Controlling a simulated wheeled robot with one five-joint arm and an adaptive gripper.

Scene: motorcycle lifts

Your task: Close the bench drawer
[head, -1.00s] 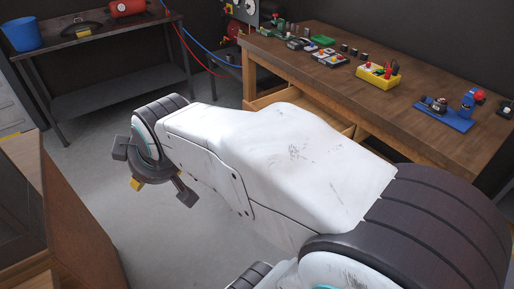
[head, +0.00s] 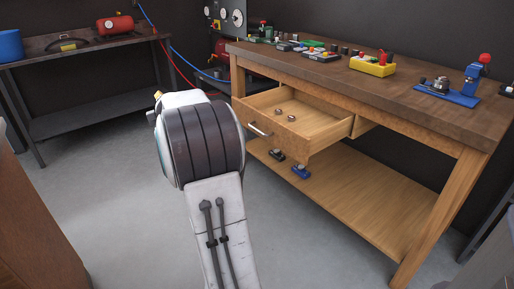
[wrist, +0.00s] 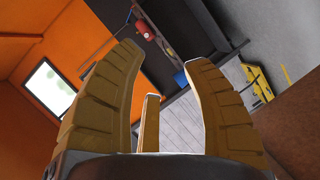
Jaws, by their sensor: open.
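The bench drawer (head: 285,145) is pulled out of the wooden workbench (head: 400,98) in the head view. Its front has a metal handle (head: 258,129), and a few small round parts lie inside. My gripper (wrist: 150,85) shows in the wrist view with its yellow-brown fingers spread and nothing between them. In the head view my arm stands to the left of the drawer, apart from it, and hides the gripper itself. The drawer is not in the wrist view.
The bench's lower shelf (head: 355,205) holds small dark and blue items below the drawer. Tools and a yellow box (head: 372,65) stand on the bench top. A dark side table (head: 90,90) is at the back left. The grey floor (head: 120,190) is clear around my arm.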

